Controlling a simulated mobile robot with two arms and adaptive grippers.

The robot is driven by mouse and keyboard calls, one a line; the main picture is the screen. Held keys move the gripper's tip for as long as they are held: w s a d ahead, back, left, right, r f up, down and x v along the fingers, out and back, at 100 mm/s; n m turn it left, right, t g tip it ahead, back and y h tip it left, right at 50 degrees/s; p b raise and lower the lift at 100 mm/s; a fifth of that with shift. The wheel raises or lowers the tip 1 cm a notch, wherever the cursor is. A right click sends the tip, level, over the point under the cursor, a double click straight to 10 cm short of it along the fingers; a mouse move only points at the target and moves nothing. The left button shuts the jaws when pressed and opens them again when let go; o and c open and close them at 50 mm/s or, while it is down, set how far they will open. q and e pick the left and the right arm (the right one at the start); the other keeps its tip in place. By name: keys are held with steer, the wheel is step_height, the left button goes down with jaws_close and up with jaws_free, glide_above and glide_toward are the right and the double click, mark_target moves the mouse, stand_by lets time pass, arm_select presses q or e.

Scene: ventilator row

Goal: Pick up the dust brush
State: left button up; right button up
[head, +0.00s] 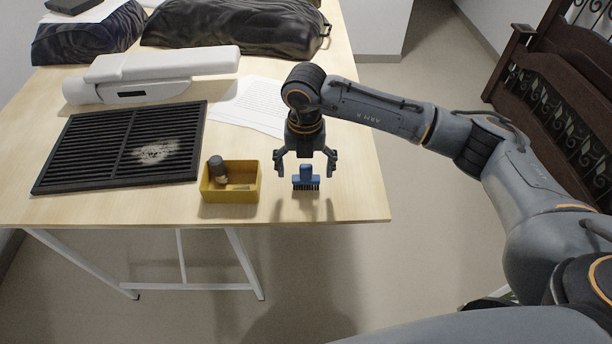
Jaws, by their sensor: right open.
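The dust brush (306,178) is small and blue with dark bristles along its lower edge. It shows near the front right of the light wooden table (352,200). My right gripper (306,168) points down over the brush, with one finger on each side of it. The fingers are open, and gaps show between them and the brush. I cannot tell exactly how high the fingertips are above the tabletop. My left gripper is not in view.
A yellow box (231,194) holding a small dark-capped container stands just left of the brush. A black slatted grille (95,150) with a pale dusty patch lies further left. Papers (250,106), a white device (160,74) and dark bags (235,25) lie behind. The table's right edge is close.

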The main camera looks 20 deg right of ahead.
mark_target(306, 178)
steer(key=f, duration=0.3)
steer(key=shift+w+d+f+p, duration=0.15)
steer(key=shift+d+f+p, duration=0.05)
steer(key=shift+f+p, duration=0.1)
steer(key=shift+f, duration=0.15)
steer(key=c, duration=1.3)
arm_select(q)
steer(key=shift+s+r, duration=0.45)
arm_select(e)
steer(key=shift+o, duration=0.2)
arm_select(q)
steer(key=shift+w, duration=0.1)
arm_select(e)
steer(key=shift+r, duration=0.2)
